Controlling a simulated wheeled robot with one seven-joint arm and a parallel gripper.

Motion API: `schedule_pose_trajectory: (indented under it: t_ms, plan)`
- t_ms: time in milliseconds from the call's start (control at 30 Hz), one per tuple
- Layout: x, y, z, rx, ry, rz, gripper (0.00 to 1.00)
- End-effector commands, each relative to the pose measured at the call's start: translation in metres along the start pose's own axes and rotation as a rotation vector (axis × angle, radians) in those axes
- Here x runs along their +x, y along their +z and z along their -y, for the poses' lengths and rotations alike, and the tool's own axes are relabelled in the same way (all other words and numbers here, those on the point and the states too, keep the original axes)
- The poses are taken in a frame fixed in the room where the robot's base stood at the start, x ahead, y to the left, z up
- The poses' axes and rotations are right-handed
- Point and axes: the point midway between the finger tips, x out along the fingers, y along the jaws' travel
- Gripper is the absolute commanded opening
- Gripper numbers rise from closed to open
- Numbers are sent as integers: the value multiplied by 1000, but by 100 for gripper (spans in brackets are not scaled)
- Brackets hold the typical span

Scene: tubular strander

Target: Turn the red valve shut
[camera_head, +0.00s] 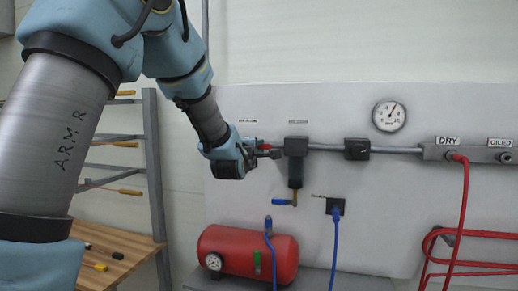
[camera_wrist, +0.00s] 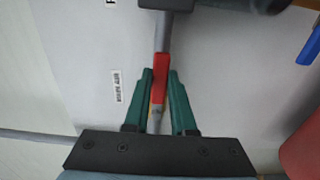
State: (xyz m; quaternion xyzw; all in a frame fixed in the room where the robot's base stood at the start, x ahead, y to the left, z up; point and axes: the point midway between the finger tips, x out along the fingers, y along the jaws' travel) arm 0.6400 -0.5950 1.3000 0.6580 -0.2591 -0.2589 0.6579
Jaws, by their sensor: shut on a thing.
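The red valve handle (camera_wrist: 161,78) shows in the wrist view as a red lever below a dark grey fitting. In the head view a small bit of red (camera_head: 266,146) shows at the left end of the pipe. My gripper (camera_wrist: 161,76) has its two green fingers on either side of the red lever, shut on it. In the head view my gripper (camera_head: 268,153) reaches the pipe from the left, and my wrist covers part of the valve. The lever lies nearly in line with the pipe.
A dark filter (camera_head: 295,165) hangs right of the valve, with a blue lever below. A gauge (camera_head: 390,115), black regulator (camera_head: 357,149) and DRY/OILED manifold (camera_head: 465,153) sit further right. A red tank (camera_head: 250,252) stands below. A tool rack (camera_head: 120,145) is at left.

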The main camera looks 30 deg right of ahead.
Motion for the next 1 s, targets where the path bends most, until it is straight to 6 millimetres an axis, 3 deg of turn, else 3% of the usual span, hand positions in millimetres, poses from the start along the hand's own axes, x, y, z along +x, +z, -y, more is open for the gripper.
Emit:
schedule_pose_trajectory:
  t_ms: [100,1000]
  plan:
    - [0,0,0,0,-1,0,0]
    - [0,0,1,0,-1,0,0]
